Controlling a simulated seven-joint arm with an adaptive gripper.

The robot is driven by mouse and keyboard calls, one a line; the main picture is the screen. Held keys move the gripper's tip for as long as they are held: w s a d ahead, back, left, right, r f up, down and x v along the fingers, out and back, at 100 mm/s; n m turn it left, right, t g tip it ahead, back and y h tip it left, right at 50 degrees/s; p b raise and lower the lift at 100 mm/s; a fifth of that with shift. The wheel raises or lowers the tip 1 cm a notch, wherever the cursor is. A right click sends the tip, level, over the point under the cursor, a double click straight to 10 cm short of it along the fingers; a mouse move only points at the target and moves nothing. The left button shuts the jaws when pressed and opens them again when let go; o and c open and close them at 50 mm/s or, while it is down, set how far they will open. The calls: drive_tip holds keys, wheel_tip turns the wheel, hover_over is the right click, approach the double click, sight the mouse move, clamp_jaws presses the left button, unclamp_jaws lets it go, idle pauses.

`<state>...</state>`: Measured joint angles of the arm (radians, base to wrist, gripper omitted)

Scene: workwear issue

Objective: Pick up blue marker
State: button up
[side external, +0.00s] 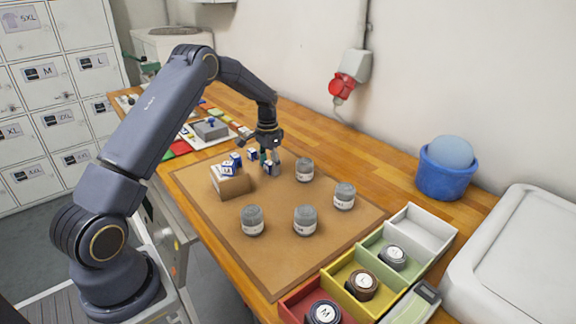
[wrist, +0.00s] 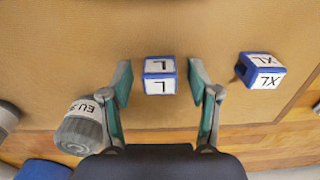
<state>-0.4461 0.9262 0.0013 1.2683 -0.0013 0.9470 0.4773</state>
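A blue marker (wrist: 160,76), a small blue block with white faces lettered L, lies on the brown mat between the two fingers of my gripper (wrist: 160,72) in the wrist view. The fingers are open, with a visible gap on each side of it. In the side external view my gripper (side external: 268,157) points down at the far part of the mat, with a blue marker (side external: 269,168) at its fingertips. A second blue marker lettered XL (wrist: 262,70) lies to the right in the wrist view. More blue-and-white blocks sit on and beside a cardboard box (side external: 233,186).
Several grey rolls (side external: 304,220) stand on the mat (side external: 275,255); one grey roll (wrist: 80,128) is near my left finger in the wrist view. A tray (side external: 385,285) with coloured compartments is at front right. A blue bucket (side external: 444,181) stands by the wall.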

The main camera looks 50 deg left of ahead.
drive_tip(key=c, duration=0.7)
